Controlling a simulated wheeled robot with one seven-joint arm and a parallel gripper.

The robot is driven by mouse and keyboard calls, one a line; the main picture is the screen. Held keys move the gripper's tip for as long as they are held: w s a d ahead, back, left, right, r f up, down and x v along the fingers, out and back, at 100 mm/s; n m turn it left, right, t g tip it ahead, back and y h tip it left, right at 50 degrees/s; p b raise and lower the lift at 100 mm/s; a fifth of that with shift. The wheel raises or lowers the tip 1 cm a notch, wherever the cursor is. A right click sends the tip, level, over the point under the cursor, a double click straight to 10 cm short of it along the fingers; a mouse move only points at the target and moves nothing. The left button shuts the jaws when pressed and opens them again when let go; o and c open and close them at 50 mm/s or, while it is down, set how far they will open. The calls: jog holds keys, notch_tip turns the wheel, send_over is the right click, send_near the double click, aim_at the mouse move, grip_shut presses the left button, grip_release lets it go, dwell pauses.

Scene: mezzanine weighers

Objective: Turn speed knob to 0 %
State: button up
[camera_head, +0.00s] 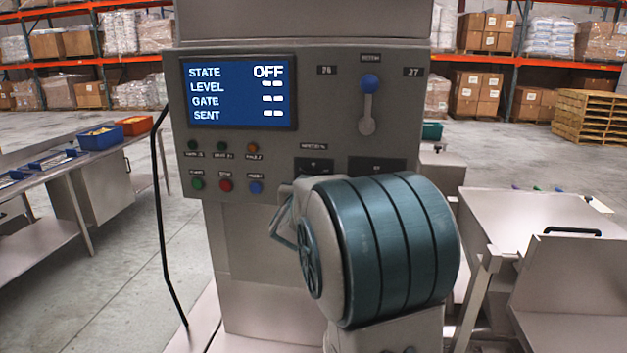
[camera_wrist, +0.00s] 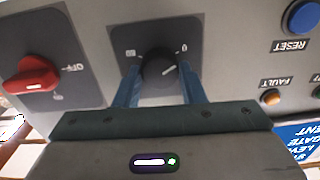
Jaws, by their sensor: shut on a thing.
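The speed knob (camera_wrist: 157,68) is a dark round knob on a dark plate of the grey panel, seen in the wrist view. A short white pointer line on it slants up toward the right, toward the "0" mark at the plate's upper right. Another small mark is at the upper left. My gripper (camera_wrist: 160,74) has its two blue fingers on either side of the knob and is shut on it. In the head view, my wrist covers the knob and fingers. The machine's screen (camera_head: 239,92) reads STATE OFF, with dashes for LEVEL, GATE and SENT.
In the wrist view, a red rotary switch (camera_wrist: 32,80) near an OFF mark is left, and a blue RESET button (camera_wrist: 303,16) is right. In the head view, a blue-topped lever (camera_head: 369,98) rises above my wrist. Green, red and blue buttons (camera_head: 226,185) sit left.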

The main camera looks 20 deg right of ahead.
jog(key=shift+f+n, duration=0.3)
jog(key=shift+f, duration=0.05)
jog(key=o, duration=1)
jog(key=shift+s+r, duration=0.1)
jog(key=shift+r, duration=0.1)
jog(key=shift+a, duration=0.1)
jog(key=b+v, duration=0.2)
jog(key=v, duration=1.1)
jog(key=shift+s+a, duration=0.15)
jog(key=shift+s, duration=0.15)
